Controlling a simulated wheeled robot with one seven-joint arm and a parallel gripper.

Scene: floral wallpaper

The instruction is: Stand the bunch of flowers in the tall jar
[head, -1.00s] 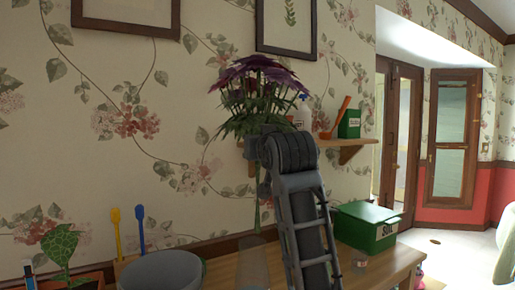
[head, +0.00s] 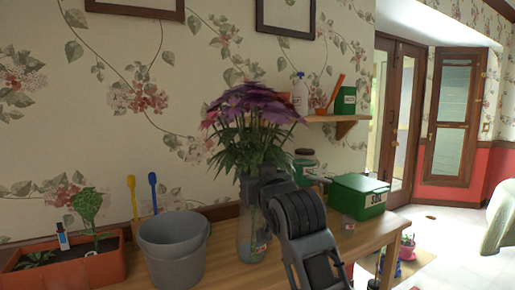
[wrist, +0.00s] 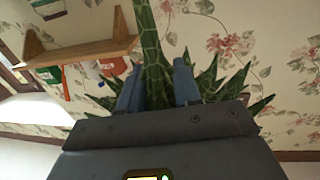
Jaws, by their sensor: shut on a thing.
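The bunch of flowers (head: 252,112), purple blooms over green leaves, stands upright in my gripper (head: 250,190). In the wrist view my gripper (wrist: 158,88) has its two blue-grey fingers shut on the green stem (wrist: 150,45). The tall jar (head: 250,240), clear glass, stands on the table directly below the bunch. The lower stems appear within the jar's outline. My gripper hides the jar's rim, and I cannot tell how deep the stems reach.
A grey bucket (head: 172,255) and a planter box (head: 75,273) are left of the jar on the wooden table (head: 355,240). A green soil box (head: 357,196) and a dark-lidded jar (head: 304,164) are right. A wall shelf (head: 335,118) is behind.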

